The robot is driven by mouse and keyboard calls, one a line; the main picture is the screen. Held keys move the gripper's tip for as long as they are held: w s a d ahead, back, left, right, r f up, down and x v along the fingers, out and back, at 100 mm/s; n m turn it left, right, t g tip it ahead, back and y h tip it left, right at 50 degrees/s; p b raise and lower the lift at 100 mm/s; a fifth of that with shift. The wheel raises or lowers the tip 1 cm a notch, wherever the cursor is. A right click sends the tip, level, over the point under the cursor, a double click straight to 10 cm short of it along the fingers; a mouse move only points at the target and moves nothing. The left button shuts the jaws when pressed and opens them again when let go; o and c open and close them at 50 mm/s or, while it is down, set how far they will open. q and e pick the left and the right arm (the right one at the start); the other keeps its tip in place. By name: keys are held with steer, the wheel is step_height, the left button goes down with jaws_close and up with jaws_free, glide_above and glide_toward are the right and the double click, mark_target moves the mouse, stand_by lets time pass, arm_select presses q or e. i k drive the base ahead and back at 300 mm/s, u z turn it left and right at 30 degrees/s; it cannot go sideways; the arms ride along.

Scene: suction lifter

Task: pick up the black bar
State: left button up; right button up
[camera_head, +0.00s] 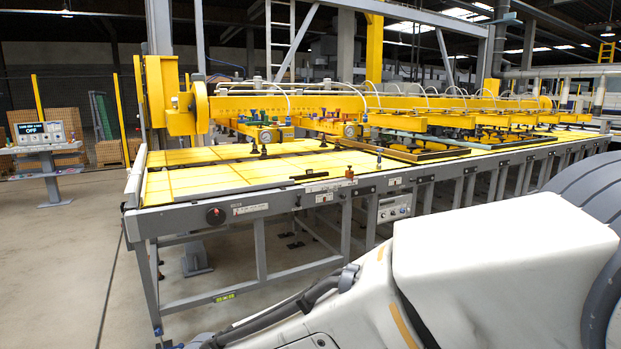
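A short dark bar (309,177), which looks like the black bar, lies on the yellow bed of the lifter table (220,178) near its front edge. A small reddish-brown piece (349,173) stands just right of it. No gripper shows in the head view, so I cannot tell how either one stands. A large white link of my own body fills the lower right and hides the floor and part of the table's front there.
A yellow suction beam (300,103) with hoses and cups spans above the table. A long dark frame (430,155) lies farther right on the bed. A control stand (40,135) reading OFF is at the left. The floor (60,270) at left front is clear.

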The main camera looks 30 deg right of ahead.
mark_target(309, 173)
steer(key=z, duration=0.6)
steer(key=i, duration=0.9)
steer(key=z, duration=1.15)
steer(key=i, duration=1.25)
steer(key=z, duration=0.35)
steer(key=i, duration=1.65)
steer(key=u, duration=0.7)
steer(key=i, duration=0.95)
steer(key=u, duration=1.2)
steer(key=i, duration=0.75)
steer(key=u, duration=0.55)
